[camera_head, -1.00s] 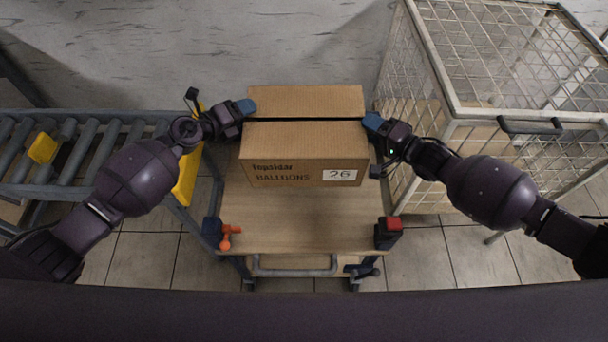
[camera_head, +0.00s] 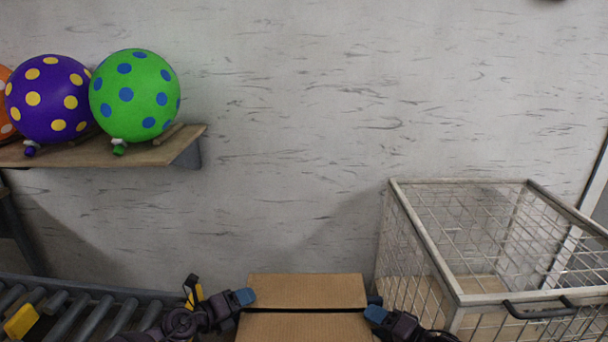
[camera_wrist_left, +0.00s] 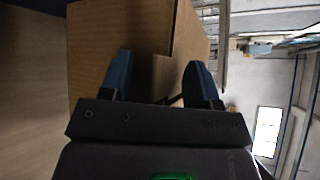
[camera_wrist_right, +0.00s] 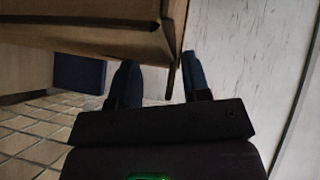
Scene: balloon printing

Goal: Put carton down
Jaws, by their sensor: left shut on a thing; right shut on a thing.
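The brown cardboard carton (camera_head: 306,289) is at the bottom of the head view, only its top showing, with a dark seam across it. My left gripper (camera_head: 243,298) is at its left side and my right gripper (camera_head: 375,308) at its right side. In the left wrist view the fingers (camera_wrist_left: 160,85) are closed on a cardboard flap of the carton (camera_wrist_left: 120,40). In the right wrist view the fingers (camera_wrist_right: 160,80) have a thin edge of the carton (camera_wrist_right: 90,28) between them. The carton's underside is hidden, so I cannot tell whether it rests on anything.
A wire cage cart (camera_head: 455,298) stands close on the right. A roller conveyor (camera_head: 95,318) with a yellow part is at lower left. A wall shelf (camera_head: 187,150) holds a purple balloon (camera_head: 48,100) and a green balloon (camera_head: 134,96). The wall's middle is bare.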

